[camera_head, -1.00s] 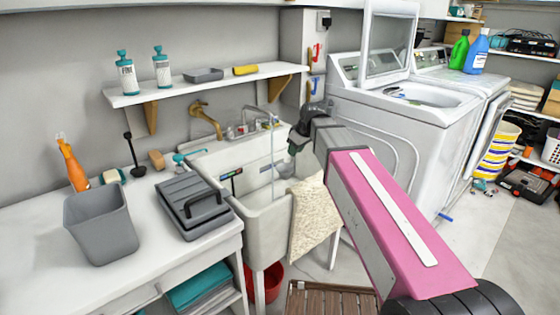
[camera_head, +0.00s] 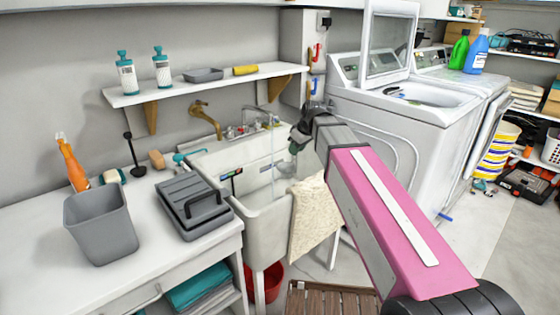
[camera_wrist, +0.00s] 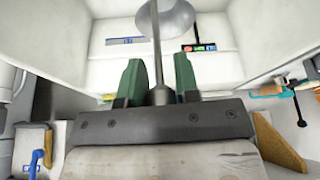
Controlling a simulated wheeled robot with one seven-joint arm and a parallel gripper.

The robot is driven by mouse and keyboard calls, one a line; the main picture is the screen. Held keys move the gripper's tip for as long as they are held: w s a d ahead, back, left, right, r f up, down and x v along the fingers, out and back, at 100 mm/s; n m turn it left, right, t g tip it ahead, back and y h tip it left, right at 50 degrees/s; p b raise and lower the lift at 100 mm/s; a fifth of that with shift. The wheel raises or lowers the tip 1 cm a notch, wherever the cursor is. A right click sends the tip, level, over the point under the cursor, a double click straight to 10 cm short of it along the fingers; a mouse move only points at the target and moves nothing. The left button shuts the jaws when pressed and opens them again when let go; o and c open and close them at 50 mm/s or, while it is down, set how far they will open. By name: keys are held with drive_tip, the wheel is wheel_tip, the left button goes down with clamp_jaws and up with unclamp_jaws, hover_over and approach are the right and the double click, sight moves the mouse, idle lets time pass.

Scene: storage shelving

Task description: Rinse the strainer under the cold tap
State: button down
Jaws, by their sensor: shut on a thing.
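My gripper (camera_wrist: 158,68) has green fingers and is shut on the thin handle of a metal strainer (camera_wrist: 172,18). The strainer's round grey bowl is at the top of the wrist view, cut off by the edge, over the white sink. In the head view, my gripper (camera_head: 294,146) is at the right side of the sink (camera_head: 262,230); I cannot make out the strainer there. A silver tap (camera_head: 256,110) stands at the back of the sink, and a thin stream of water (camera_head: 273,150) falls from it. I cannot tell whether water touches the strainer.
A cloth (camera_head: 314,218) hangs over the sink's front right. A brass spout (camera_head: 205,116) is on the wall. A grey bin (camera_head: 100,228) and grey case (camera_head: 193,205) stand on the left counter. A shelf (camera_head: 215,84) runs above. A washer (camera_head: 420,130) stands right.

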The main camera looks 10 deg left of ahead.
drive_tip(key=shift+s+d+r, duration=0.35)
drive_tip(key=shift+s+r, duration=0.35)
drive_tip(key=shift+s, duration=0.15)
drive_tip(key=shift+s+d+r, duration=0.3)
drive_tip(key=shift+s+r, duration=0.35)
drive_tip(key=shift+s, duration=0.15)
